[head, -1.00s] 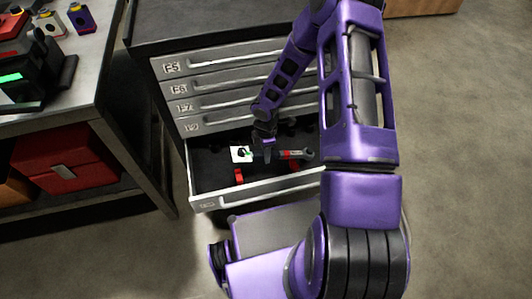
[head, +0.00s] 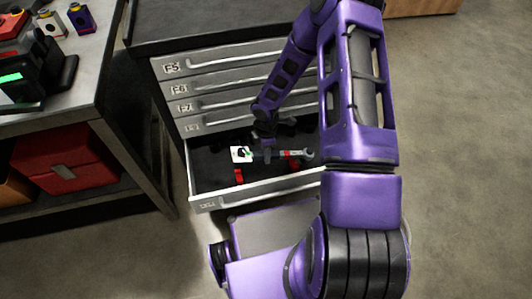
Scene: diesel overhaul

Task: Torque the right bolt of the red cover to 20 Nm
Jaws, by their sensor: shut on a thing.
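A wrench (head: 291,154) with a red section and a grey open-jaw head at its right end is in the open bottom drawer (head: 215,183). My gripper (head: 267,157) is down in that drawer, shut on the wrench's handle left of the red section. The fingers are small and partly hidden by my wrist. A white tag with a dark and green mark (head: 241,154) shows at the handle's left end. A red part (head: 12,22) is cut off at the bench's top left corner; I cannot tell whether it is the red cover, and no bolt is distinguishable.
Small red pieces (head: 239,175) lie in the drawer near its front wall. Closed drawers (head: 225,88) are above it. A bench (head: 88,70) at left holds a black device with a green display (head: 20,80) and small coloured blocks (head: 80,18). A red box (head: 70,160) sits below.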

